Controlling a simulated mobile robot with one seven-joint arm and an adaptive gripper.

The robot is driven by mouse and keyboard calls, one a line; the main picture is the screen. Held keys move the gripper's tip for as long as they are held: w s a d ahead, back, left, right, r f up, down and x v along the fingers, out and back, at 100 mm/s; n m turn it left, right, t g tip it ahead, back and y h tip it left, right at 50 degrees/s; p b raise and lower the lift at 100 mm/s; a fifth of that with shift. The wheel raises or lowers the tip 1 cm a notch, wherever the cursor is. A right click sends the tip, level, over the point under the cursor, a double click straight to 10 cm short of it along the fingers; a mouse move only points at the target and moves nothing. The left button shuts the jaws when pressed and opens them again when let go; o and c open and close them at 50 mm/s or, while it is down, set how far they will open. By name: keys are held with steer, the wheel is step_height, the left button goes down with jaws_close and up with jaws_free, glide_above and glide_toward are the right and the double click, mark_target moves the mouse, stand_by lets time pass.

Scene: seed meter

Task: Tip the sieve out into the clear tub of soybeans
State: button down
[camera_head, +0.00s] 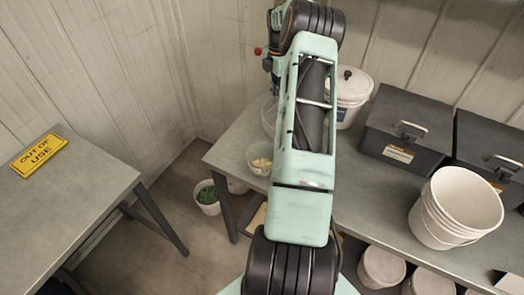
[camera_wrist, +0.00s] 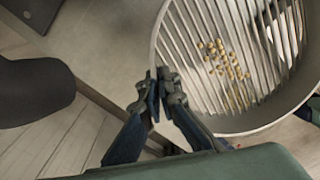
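The sieve (camera_wrist: 160,42) is a round, pale grey pan with a slotted floor, large in the wrist view. A small cluster of soybeans (camera_wrist: 222,60) lies on its bars. My gripper (camera_wrist: 160,84) is at the sieve's near left rim, its fingertips close together with the rim between them. In the head view my arm hides the gripper and the sieve. A clear tub (camera_head: 259,170) with pale yellow contents stands at the grey bench's left front corner, left of my arm. Another clear vessel (camera_head: 268,112) shows behind it, partly hidden by my arm.
The grey bench (camera_head: 375,205) holds a lidded white bucket (camera_head: 348,97), dark lidded boxes (camera_head: 408,125) and an open white bucket (camera_head: 455,208). A white bucket of green stuff (camera_head: 208,198) stands on the floor. A left table (camera_head: 70,195) bears a yellow "OUT OF USE" sign (camera_head: 39,154).

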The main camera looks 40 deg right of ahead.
steer(key=shift+s+d, duration=0.25)
steer(key=shift+d, duration=0.4)
steer(key=shift+a+r, duration=0.15)
steer(key=shift+a, duration=0.05)
steer(key=s+a+r+h, duration=0.1)
steer(key=a+r+h, duration=0.4)
steer(key=a+h, duration=0.1)
steer(key=shift+a+r+t+h, duration=0.25)
steer(key=shift+a+t+h, duration=0.15)
steer(key=shift+a, duration=0.35)
steer(key=shift+a, duration=0.1)
steer(key=shift+s+a+r, duration=0.1)
steer(key=shift+a+r, duration=0.2)
steer(key=shift+a, duration=0.1)
steer(key=shift+h, duration=0.3)
